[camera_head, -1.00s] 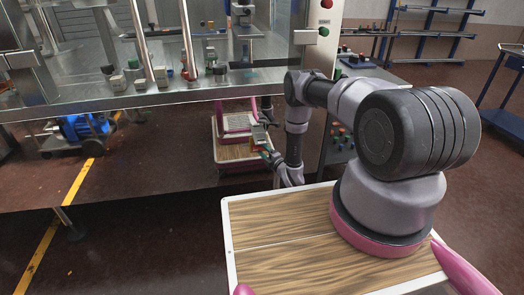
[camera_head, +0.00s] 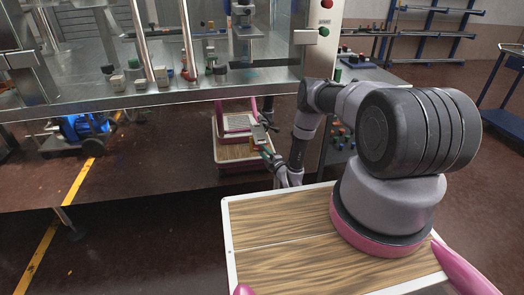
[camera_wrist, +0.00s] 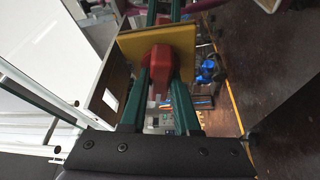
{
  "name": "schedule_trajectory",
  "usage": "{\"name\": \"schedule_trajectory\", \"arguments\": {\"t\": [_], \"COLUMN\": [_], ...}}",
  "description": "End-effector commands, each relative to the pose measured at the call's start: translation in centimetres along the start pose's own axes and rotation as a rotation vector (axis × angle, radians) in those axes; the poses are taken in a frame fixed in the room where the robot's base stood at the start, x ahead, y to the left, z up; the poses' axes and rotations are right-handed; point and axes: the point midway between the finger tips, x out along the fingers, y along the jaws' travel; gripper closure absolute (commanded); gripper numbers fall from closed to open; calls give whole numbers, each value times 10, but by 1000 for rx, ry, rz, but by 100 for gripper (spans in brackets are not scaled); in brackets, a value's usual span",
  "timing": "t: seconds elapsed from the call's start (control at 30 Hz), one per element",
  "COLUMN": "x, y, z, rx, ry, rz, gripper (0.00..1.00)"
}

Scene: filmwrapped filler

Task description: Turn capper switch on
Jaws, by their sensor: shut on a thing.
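The capper switch shows in the wrist view as a red knob (camera_wrist: 160,70) on a yellow square plate (camera_wrist: 130,44). My gripper (camera_wrist: 161,85) has its two green fingers on either side of the red knob, shut on it. The far ends of the fingers are hard to make out against the plate. In the head view my gripper (camera_head: 264,145) is small, below the machine's front edge and left of my forearm. The yellow of the switch plate shows only as a small patch there, and the knob is too small to tell.
The machine's metal table (camera_head: 160,96) with several small items stands above and left of my gripper. A post with a red button (camera_head: 326,4) rises to its right. A blue shelf rack (camera_head: 435,30) stands far back.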

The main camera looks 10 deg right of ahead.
Motion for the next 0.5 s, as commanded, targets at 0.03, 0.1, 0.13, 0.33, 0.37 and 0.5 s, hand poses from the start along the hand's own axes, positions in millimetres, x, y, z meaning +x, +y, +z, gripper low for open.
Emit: {"name": "schedule_trajectory", "arguments": {"t": [0.03, 0.1, 0.13, 0.33, 0.37, 0.5], "x": [-2, -2, -2, -2, -2, -2], "y": [-2, -2, -2, -4, -4, -5], "z": [2, 3, 2, 2, 2, 1], "rx": [41, 102, 129, 304, 332, 454], "ry": [-6, -7, -7, -7, -7, -6], "rz": [16, 42, 53, 126, 137, 188], "gripper": [100, 100, 100, 100, 100, 100]}}
